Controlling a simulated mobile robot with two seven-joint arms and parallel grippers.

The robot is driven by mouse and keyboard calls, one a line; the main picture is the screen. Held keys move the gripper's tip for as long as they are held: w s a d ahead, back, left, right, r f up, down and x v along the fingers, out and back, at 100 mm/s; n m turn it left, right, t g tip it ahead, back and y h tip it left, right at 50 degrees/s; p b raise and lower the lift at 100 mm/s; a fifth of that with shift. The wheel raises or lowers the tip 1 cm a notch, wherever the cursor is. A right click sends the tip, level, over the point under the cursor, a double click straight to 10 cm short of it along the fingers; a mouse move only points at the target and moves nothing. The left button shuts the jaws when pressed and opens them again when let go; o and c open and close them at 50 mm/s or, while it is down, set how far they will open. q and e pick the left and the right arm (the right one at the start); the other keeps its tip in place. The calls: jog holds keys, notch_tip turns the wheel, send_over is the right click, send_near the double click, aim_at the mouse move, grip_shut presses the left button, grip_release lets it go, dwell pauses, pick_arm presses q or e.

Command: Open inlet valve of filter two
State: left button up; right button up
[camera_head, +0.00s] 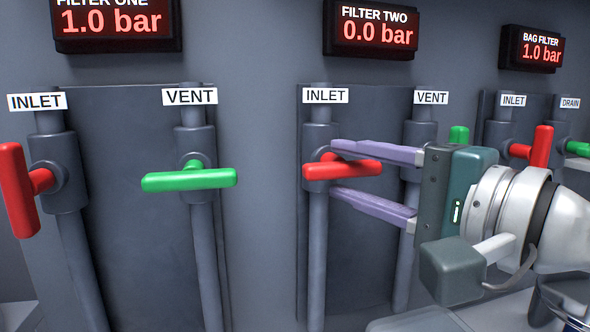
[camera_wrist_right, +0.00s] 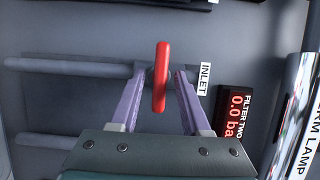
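The filter two inlet valve has a red handle (camera_head: 342,170) lying crosswise to its vertical pipe, below an INLET label (camera_head: 326,96). The filter two display (camera_head: 371,30) reads 0.0 bar. My right gripper (camera_head: 335,168) is open, with its two purple fingers pointing at the valve, one above and one below the handle. In the right wrist view the red handle (camera_wrist_right: 161,77) stands between the spread fingers (camera_wrist_right: 160,80), with gaps on both sides. The filter two vent handle is mostly hidden behind my gripper; a green tip (camera_head: 459,134) shows. My left gripper is not in view.
Filter one at the left has a red inlet handle (camera_head: 22,190), along its pipe, and a green vent handle (camera_head: 190,180), crosswise; its display (camera_head: 115,22) reads 1.0 bar. The bag filter at the right has a red inlet handle (camera_head: 541,147) and its display (camera_head: 536,48) reads 1.0 bar.

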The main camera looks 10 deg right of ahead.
grip_shut()
dwell(0.4)
jog(key=shift+r+n+p, duration=0.25)
jog(key=shift+n+p, duration=0.15)
jog(key=shift+p, duration=0.5)
jog(key=n+g+h+p, duration=0.1)
jog(key=n+p, duration=0.2)
jog(key=p, duration=0.3)
jog(key=n+g+h+p, duration=0.1)
jog(key=n+h+p, duration=0.1)
jog(key=p, duration=0.4)
jog(key=n+h+p, duration=0.1)
jog(key=n+p, duration=0.3)
jog(key=p, duration=0.2)
jog(key=shift+a+r+g, duration=0.25)
jog(key=shift+r+g, duration=0.05)
jog(key=shift+g, duration=0.1)
jog(key=shift+f+n+h+p, duration=0.1)
jog(key=shift+n+h+p, duration=0.7)
jog(key=shift+n+p, duration=0.15)
jog(key=shift+f+n+h+p, duration=0.1)
jog(key=shift+n+h+p, duration=0.3)
jog(key=shift+n, duration=0.45)
jog(key=shift+h, duration=0.3)
